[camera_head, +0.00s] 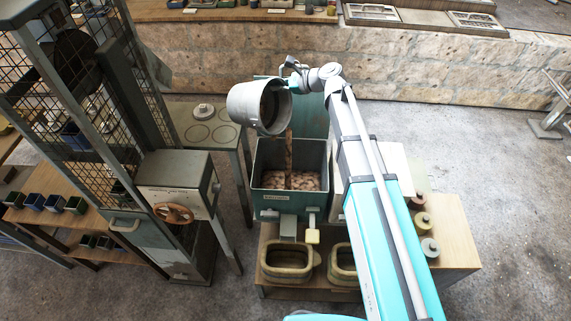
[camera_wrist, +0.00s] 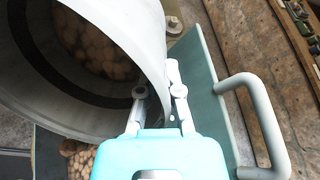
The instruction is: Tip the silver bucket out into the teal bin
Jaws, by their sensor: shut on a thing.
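The silver bucket (camera_head: 249,105) hangs tipped on its side above the teal bin (camera_head: 290,214), its mouth facing right and down. My gripper (camera_head: 291,84) is shut on the bucket's rim. In the wrist view my gripper (camera_wrist: 160,95) has a finger on either side of the bucket wall (camera_wrist: 120,22). Round brownish pieces (camera_wrist: 95,45) still show inside the bucket. The bin holds similar pieces (camera_head: 305,181) at its bottom. A narrow brown strip stands upright in the bin's middle; I cannot tell whether it is falling pieces or a divider.
A teal panel (camera_head: 312,120) with a handle (camera_wrist: 262,120) rises behind the bin, close to my gripper. Two oval tubs (camera_head: 287,262) sit below the bin's front. A caged machine with a wooden handwheel (camera_head: 174,213) stands left. A stone wall (camera_head: 240,62) runs behind.

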